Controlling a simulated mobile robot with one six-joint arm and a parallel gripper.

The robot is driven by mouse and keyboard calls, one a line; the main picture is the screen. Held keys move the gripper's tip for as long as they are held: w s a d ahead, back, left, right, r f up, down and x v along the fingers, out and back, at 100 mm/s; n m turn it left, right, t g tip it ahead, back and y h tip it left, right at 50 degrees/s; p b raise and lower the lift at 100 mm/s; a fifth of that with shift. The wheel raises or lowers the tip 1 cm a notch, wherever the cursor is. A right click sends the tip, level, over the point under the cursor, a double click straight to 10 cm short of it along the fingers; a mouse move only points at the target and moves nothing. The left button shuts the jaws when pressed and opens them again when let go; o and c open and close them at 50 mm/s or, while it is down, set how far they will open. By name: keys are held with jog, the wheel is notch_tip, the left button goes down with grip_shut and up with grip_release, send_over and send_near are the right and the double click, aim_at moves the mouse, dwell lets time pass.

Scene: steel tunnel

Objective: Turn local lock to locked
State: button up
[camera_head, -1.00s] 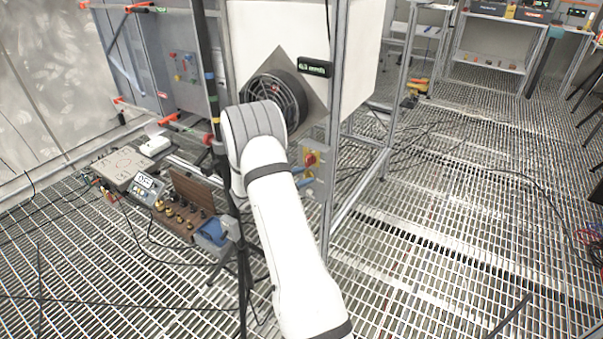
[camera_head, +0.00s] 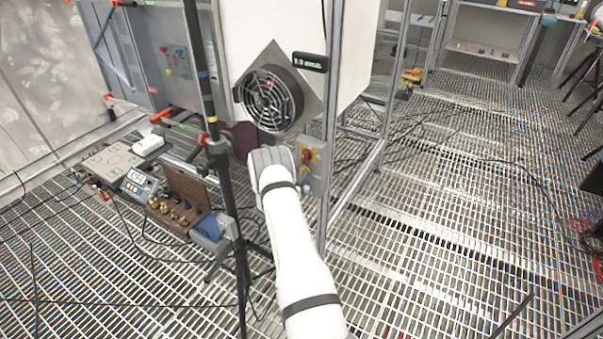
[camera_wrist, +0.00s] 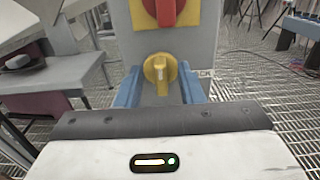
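A small yellow rotary knob (camera_wrist: 160,72), likely the local lock, sits on a grey control box (camera_wrist: 199,45) in the wrist view. Its raised grip looks about upright. A label beside it is partly covered and shows only "CK". My gripper (camera_wrist: 161,77) is open, its two blue fingers on either side of the knob. I cannot tell whether they touch it. Above the knob is a larger red switch on a yellow plate (camera_wrist: 197,14). In the head view the red switch (camera_head: 308,155) shows on the box (camera_head: 318,174); my gripper is hidden there.
A round black fan (camera_head: 270,98) and a small display (camera_head: 310,62) are above the arm. A metal frame post (camera_head: 331,120) stands beside the box. A black stand pole (camera_head: 226,180) with cables is at left. Instruments (camera_head: 140,184) lie on the grated floor, which is open at right.

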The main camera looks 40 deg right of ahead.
jog(key=shift+w+d, duration=0.2)
jog(key=shift+d, duration=0.3)
jog(key=shift+c, duration=0.2)
grip_shut()
